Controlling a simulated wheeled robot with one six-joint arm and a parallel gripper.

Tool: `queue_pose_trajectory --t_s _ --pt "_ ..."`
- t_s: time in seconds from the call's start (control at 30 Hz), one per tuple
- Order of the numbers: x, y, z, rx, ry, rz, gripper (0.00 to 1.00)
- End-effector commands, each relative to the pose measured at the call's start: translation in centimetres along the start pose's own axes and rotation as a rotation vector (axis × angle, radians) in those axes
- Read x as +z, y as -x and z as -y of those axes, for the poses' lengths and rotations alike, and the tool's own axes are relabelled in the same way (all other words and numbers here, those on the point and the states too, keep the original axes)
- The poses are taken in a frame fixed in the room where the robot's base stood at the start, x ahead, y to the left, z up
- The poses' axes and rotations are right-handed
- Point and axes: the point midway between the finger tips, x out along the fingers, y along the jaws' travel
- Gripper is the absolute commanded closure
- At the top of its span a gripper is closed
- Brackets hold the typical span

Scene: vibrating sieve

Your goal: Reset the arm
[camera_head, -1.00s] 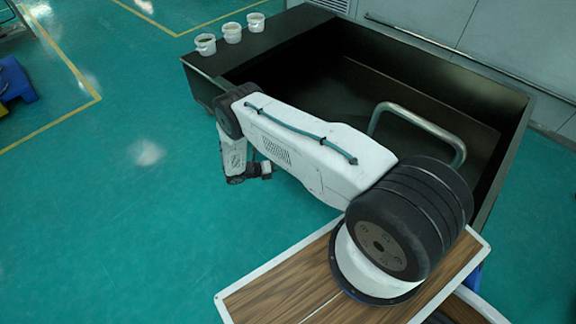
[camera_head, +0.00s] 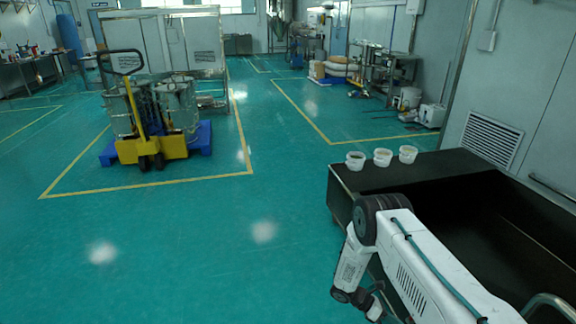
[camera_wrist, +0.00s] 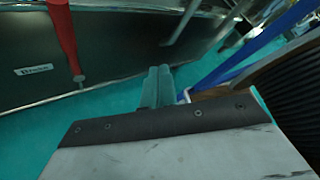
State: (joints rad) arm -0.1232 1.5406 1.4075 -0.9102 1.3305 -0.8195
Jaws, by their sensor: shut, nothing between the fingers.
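My gripper (camera_wrist: 157,86) shows in the wrist view with its two fingers side by side and touching, shut and empty. In the head view my white arm enters from the lower right and bends down at its black joint. The end of the arm hangs in front of the near side of the black trough (camera_head: 480,205), outside it and above the green floor. The fingers cannot be made out in the head view.
Three white cups (camera_head: 382,157) stand on the trough's far ledge. A yellow pallet truck (camera_head: 150,145) with metal drums (camera_head: 178,105) stands at the far left. Open green floor lies between. In the wrist view a dark panel (camera_wrist: 40,60) and a red bar (camera_wrist: 64,40) are close by.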

Motion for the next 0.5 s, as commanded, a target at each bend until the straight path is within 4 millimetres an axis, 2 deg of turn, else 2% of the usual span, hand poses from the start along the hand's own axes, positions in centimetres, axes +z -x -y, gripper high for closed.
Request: queue_pose_trajectory --t_s 0.27,0.5 --pt "7.7 6.0 6.8 -0.079 -0.326 -0.174 1.0" --pt "14.7 11.0 14.6 -0.156 -0.616 -0.341 1.0"
